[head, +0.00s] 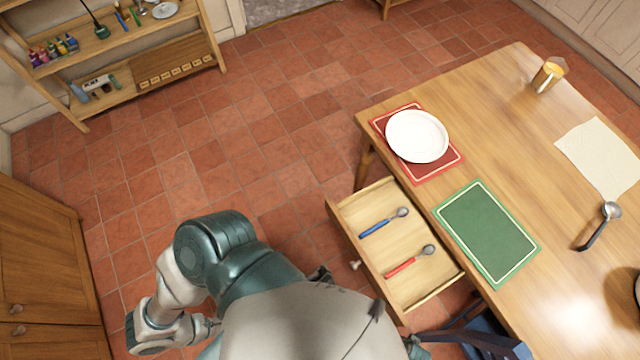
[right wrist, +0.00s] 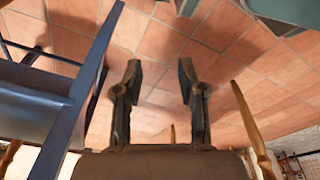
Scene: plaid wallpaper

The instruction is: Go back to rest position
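My right gripper (right wrist: 158,85) shows in the right wrist view with its two dark fingers well apart and nothing between them. Tiled floor and a blue chair show around it. In the head view my left arm (head: 215,255) is bent at the lower left, close to my body, and its gripper cannot be seen. My right gripper cannot be made out in the head view. The open drawer (head: 347,232) holds a blue-handled spoon (head: 377,226) and a red-handled spoon (head: 405,264), lying apart.
The wooden table (head: 480,130) carries a white plate (head: 417,136) on a red mat (head: 440,170), a green mat (head: 487,232), a cup (head: 549,75), a cloth (head: 603,155) and a ladle (head: 598,228). A blue chair (right wrist: 40,118) stands close left of my right gripper. Floor between shelf and table is clear.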

